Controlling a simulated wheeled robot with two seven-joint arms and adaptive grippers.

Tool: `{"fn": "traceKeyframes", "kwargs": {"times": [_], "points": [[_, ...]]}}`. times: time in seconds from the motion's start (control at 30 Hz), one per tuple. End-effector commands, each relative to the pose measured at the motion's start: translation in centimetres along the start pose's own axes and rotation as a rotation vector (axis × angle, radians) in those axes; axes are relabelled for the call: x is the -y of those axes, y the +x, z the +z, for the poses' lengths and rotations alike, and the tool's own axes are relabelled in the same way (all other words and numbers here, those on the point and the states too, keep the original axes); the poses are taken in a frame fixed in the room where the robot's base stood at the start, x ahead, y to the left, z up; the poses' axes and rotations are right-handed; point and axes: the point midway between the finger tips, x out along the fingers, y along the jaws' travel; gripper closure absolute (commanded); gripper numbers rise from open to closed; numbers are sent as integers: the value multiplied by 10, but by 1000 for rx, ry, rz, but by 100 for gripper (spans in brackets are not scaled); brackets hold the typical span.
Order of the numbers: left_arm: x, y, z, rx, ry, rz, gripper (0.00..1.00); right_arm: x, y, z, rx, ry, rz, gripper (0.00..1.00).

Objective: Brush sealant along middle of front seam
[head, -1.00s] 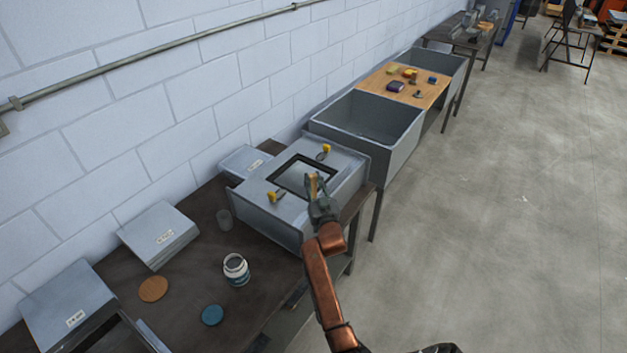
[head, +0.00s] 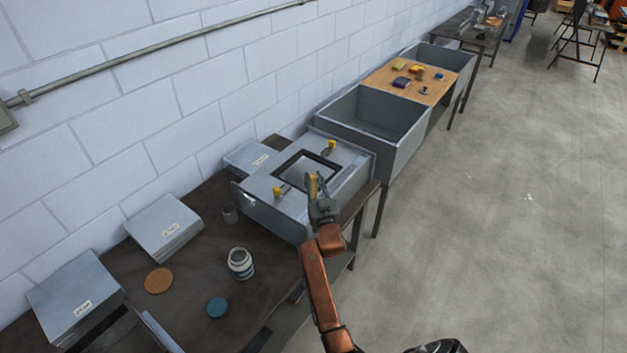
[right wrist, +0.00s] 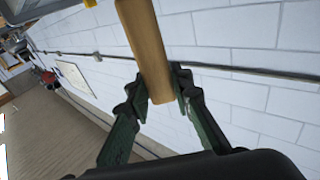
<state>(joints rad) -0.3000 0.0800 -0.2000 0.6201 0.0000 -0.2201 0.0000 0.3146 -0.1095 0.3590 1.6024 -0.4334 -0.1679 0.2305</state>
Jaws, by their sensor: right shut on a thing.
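My right gripper (head: 317,190) is shut on a brush with a wooden handle (right wrist: 150,45). In the right wrist view the fingers clasp the handle from both sides; the bristles are out of sight. In the head view the gripper is over the near right part of a grey metal duct box (head: 262,205) with a dark-rimmed square opening (head: 305,172) on top. The front seam is partly behind my arm, and I cannot tell whether the brush touches it. An open jar (head: 240,264) stands on the dark bench. My left gripper is not in view.
Yellow-handled clamps (head: 330,147) sit on the box's top. A teal lid (head: 217,307), an orange disc (head: 158,280) and a small grey cup (head: 230,213) are on the bench (head: 190,262). An open grey bin (head: 375,125) stands beyond the box.

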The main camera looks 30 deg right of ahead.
Motion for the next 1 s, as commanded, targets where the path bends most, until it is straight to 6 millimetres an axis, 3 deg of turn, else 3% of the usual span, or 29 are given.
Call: {"fn": "traceKeyframes", "kwargs": {"times": [0.6,1.0], "points": [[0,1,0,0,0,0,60,-21,18,2,1,-1,1,100],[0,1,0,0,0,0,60,-24,20,2,1,-2,0,100]]}}
